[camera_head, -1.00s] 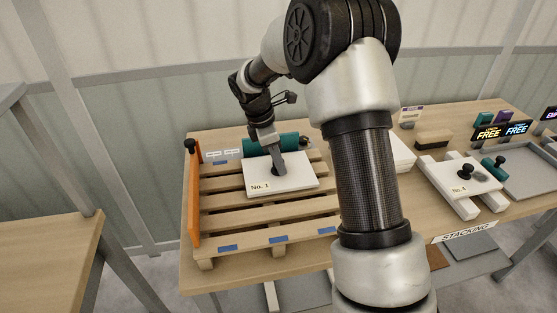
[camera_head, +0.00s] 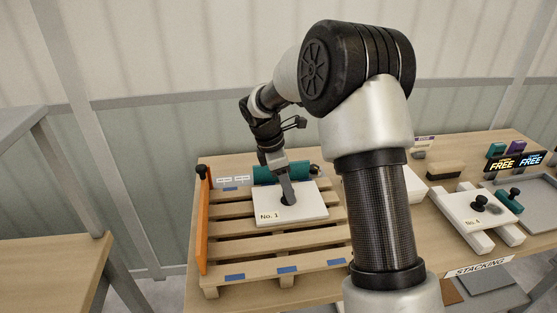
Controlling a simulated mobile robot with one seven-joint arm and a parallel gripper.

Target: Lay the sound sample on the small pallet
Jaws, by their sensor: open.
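A white square sample marked No. 1 (camera_head: 310,207) lies flat on the slats at the back of the small wooden pallet (camera_head: 262,273). A dark round knob or pad sits near its middle. My gripper (camera_head: 288,195) points down at that knob; its jaws are open, but the small gap around the knob is hard to make out. A second white sample, seemingly marked No. 4 (camera_head: 458,207), rests across two white bars on the right. It has a black knob and a grey smudge on its surface.
An orange stop (camera_head: 203,225) stands along the pallet's left side. My arm hides the table's middle, including part of a white stack (camera_head: 416,184). A grey tray (camera_head: 535,200) is at right.

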